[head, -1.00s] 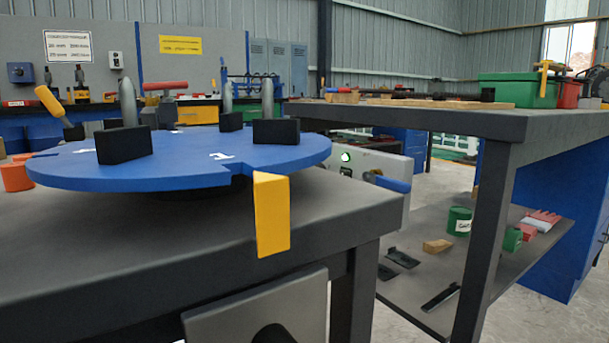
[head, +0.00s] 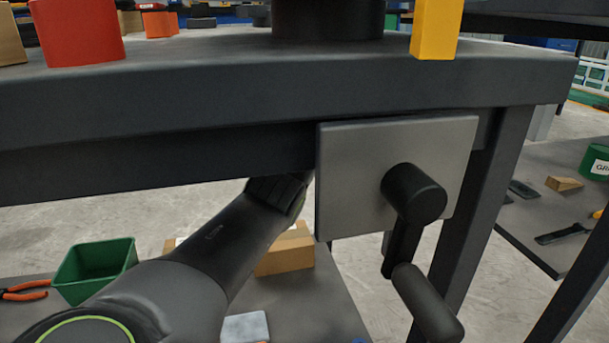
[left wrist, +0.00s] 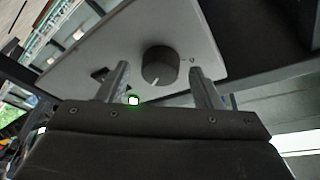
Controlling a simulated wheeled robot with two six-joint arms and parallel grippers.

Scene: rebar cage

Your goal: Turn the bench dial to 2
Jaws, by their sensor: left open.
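The bench dial (left wrist: 160,65) is a round black knob with a white pointer line, on a grey panel (left wrist: 85,55) in the left wrist view. The pointer line points toward the bottom of that picture. One small mark shows right of the knob, too unclear to read. My left gripper (left wrist: 159,69) is open, with one finger on each side of the dial in the picture. I cannot tell whether the fingers touch it. In the head view my left arm reaches under the bench (head: 200,95), and its gripper is hidden behind a crank plate. My right gripper is not in view.
The grey crank plate (head: 345,190) with a black crank handle (head: 425,300) hangs at the bench front, right beside my left arm. A lit green lamp (left wrist: 133,101) shows near the fingers. A green bin (head: 95,270) and cardboard box (head: 287,252) sit on the lower shelf.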

